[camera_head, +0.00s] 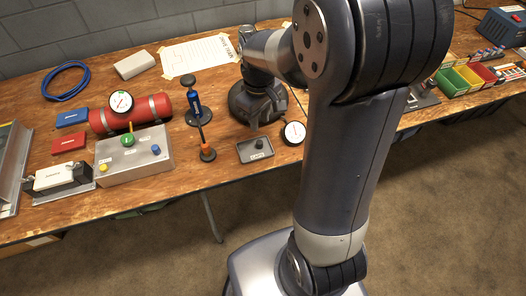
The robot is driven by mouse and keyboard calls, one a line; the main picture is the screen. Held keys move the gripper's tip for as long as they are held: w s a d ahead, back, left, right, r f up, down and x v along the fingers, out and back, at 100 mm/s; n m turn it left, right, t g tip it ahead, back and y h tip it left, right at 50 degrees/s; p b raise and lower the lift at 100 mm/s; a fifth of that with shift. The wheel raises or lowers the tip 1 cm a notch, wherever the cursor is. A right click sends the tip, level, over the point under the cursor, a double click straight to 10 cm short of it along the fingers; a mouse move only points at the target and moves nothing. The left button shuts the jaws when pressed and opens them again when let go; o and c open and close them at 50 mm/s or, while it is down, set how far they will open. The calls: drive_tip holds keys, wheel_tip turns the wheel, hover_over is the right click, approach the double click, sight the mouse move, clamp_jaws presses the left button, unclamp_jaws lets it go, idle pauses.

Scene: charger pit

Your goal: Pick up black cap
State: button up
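A small black cap (259,144) stands on a shallow grey tray (247,155) near the front edge of the wooden bench. The tray carries a small label that is too small to read. My gripper (268,118) is dark and points down over the bench, just behind the tray. It appears apart from the cap. My arm reaches across the picture and partly covers the gripper's surroundings. The fingers blend into the dark gripper body, so their opening is unclear. I see nothing clearly held.
A round gauge (294,132) lies right of the tray. Coloured bins (468,77) stand far right.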

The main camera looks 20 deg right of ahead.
sight(261, 143)
wheel_tip(261, 143, down, 4)
drive_tip(key=shift+r, duration=0.1)
drive_tip(key=f, duration=0.5)
drive_tip(key=shift+s+f+b, duration=0.25)
drive_tip(key=shift+f+b, duration=0.1)
drive_tip(key=shift+b, duration=0.05)
clamp_jaws()
